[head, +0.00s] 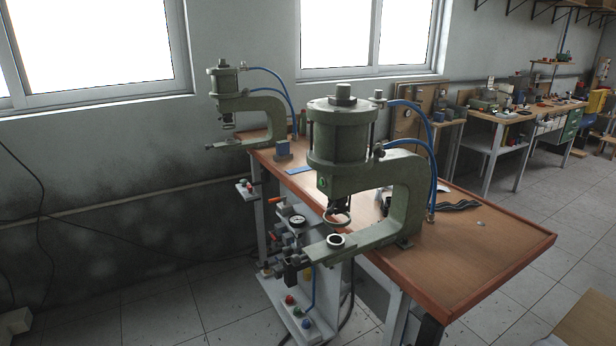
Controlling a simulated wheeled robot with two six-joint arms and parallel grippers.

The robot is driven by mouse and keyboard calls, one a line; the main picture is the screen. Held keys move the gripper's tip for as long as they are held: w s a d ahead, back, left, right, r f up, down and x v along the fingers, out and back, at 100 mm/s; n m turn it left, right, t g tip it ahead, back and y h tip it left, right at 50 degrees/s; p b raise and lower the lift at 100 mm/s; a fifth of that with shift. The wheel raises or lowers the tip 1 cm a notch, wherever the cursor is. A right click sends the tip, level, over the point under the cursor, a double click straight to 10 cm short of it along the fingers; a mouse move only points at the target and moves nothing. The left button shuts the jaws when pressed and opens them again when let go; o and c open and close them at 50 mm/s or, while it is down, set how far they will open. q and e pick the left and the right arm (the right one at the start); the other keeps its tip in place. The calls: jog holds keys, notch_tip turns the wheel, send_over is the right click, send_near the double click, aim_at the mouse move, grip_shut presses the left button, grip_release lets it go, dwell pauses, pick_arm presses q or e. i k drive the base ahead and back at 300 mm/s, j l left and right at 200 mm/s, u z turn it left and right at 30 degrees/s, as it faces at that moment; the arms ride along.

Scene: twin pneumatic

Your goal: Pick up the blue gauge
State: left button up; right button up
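A flat blue strip (298,170) lies on the bench between the two presses. I cannot tell which of these blue things is the blue gauge. A round gauge with a pale dial (297,220) is mounted below the near press, at the bench's left side. Neither of my grippers is in view.
The near green press (342,132) and the far green press (226,90) stand along the left edge of the wooden bench (490,250). Blue hoses (431,130) curve from the near press. The bench's right end is mostly clear. Grey tiled floor (520,316) lies in front.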

aim_at(282, 148)
jog(key=i+j, duration=0.1)
jog(key=i+z, duration=0.2)
jog(key=z, duration=0.5)
jog(key=i+j+z, duration=0.25)
jog(key=j, duration=0.2)
jog(key=i+j+z, duration=0.1)
jog(key=j+z, duration=0.15)
jog(key=j, duration=0.15)
jog(key=i+j+z, duration=0.1)
jog(key=j+z, duration=0.2)
jog(key=j, duration=0.2)
jog(key=j+z, duration=0.25)
jog(key=j, duration=0.2)
